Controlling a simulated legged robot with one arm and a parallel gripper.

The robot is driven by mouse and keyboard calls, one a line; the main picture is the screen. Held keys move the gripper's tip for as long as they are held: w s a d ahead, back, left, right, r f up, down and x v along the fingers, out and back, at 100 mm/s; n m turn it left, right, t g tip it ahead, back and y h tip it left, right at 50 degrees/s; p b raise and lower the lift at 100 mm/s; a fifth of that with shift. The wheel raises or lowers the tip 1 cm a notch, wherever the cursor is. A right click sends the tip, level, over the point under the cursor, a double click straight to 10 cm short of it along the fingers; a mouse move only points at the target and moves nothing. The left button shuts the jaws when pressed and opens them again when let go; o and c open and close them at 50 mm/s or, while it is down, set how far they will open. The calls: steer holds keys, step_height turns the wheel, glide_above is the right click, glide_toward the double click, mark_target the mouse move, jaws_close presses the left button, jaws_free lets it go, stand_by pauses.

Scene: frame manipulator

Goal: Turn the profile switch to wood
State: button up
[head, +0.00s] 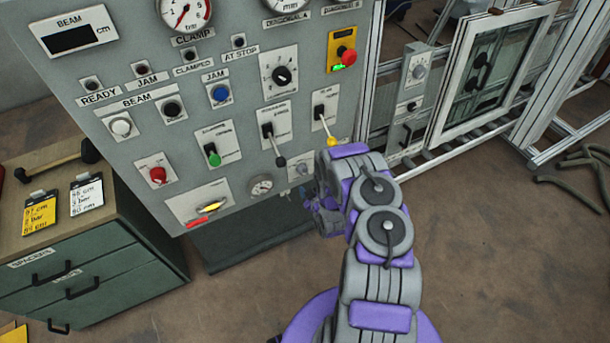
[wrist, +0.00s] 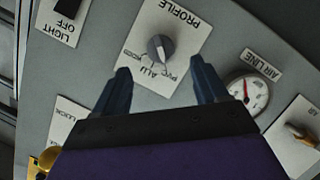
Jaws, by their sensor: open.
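The profile switch (wrist: 160,47) is a dark grey knob on a white plate marked PROFILE, upside down in the wrist view. PVC, ALU and a smaller blurred word are printed around its lower side. I cannot tell surely which word the knob points to. My gripper (wrist: 160,68) is open, its two dark fingers apart on either side of the knob's lower part in the picture, with nothing between them.
The grey control panel (head: 230,85) carries several buttons, levers and gauges. The air line gauge (wrist: 247,93) is right of the fingers in the wrist view. A yellow-tipped lever (head: 325,125) sticks out above my gripper.

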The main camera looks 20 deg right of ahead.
mark_target(305, 174)
steer(key=shift+b+x, duration=0.6)
steer(key=shift+x, duration=3.25)
steer(key=shift+c, duration=0.3)
steer(key=c, duration=1)
